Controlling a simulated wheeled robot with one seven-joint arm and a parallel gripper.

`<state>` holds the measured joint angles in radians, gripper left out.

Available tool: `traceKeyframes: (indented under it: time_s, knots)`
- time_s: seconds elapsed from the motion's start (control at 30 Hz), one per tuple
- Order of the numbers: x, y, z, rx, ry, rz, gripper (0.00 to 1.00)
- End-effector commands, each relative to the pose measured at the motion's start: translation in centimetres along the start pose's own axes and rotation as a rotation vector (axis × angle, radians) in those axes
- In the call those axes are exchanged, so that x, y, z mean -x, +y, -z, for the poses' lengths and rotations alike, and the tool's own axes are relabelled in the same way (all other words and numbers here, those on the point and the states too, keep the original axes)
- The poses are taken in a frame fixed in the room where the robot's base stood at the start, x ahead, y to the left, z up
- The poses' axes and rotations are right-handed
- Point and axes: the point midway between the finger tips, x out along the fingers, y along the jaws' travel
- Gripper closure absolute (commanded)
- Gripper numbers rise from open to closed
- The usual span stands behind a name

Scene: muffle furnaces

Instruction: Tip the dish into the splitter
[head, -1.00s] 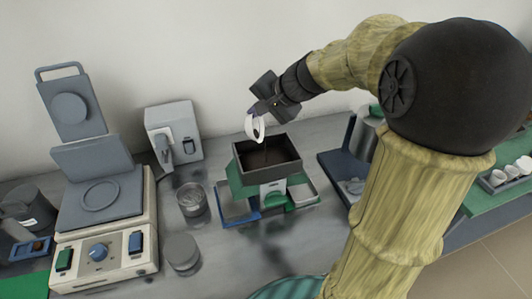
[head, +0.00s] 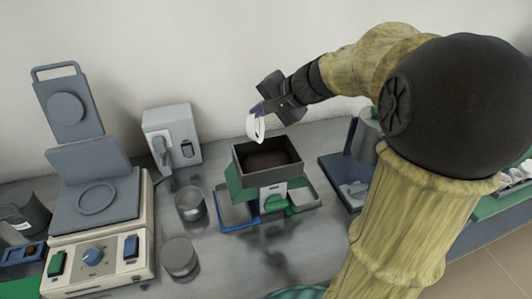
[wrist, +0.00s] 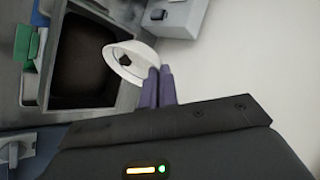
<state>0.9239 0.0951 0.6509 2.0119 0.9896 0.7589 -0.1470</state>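The white dish (head: 256,128) is held on edge, steeply tilted, above the back left of the splitter hopper. My gripper (head: 262,108) is shut on its rim. In the wrist view the dish (wrist: 122,53) sits between the purple fingertips (wrist: 157,86), with a small dark bit on its inner face. The splitter (head: 238,181) has a dark square hopper on a green body, and dark material lies inside the hopper. It also shows in the wrist view (wrist: 128,97). Pans (head: 236,214) sit at its left and right sides.
A press-like machine (head: 97,226) with a raised lid stands at the left. A grey device (head: 172,135) stands at the back, with an open metal cup (head: 190,204) and a lidded tin (head: 180,258) in front. A blue-grey stand (head: 345,178) is at the right.

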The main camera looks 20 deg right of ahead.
Motion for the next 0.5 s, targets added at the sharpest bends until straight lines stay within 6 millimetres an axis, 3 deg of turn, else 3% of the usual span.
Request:
traceKeyframes:
  time_s: [0.17,0.37,0.5]
  knots:
    - [-0.3,-0.2,1.1,0.001,0.000,0.000,1.00]
    - [-0.3,-0.1,1.1,0.001,0.001,0.000,1.00]
    - [-0.1,0.2,0.0,0.000,0.003,-0.002,1.00]
